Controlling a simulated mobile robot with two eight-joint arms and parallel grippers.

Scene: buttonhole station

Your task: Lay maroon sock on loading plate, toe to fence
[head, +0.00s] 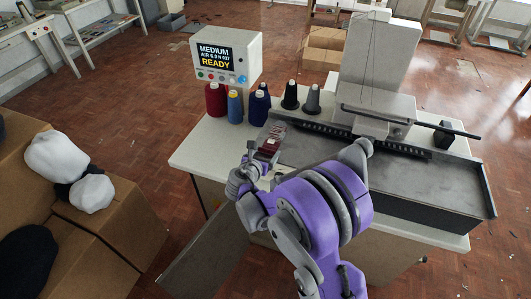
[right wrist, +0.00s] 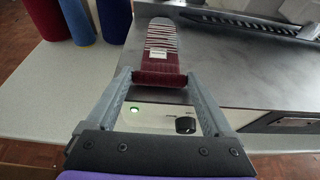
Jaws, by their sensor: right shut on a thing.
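The maroon sock (head: 270,146) has a maroon end and a pale striped stretch with a small white label. In the right wrist view the sock (right wrist: 158,68) stretches away from my right gripper (right wrist: 160,82), its maroon end between the fingertips. It is over the left edge of the dark grey metal plate (right wrist: 230,70); I cannot tell if it touches. In the head view my right gripper (head: 264,163) is at the near left corner of this plate (head: 420,182). My left gripper is not in view.
Maroon, blue and dark thread cones (head: 215,100) stand left of the plate. A display box (head: 228,58) reads READY. A dark toothed bar (head: 320,130) and the grey machine (head: 375,100) are at the back. Cardboard boxes (head: 100,225) with white and black bundles stand left.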

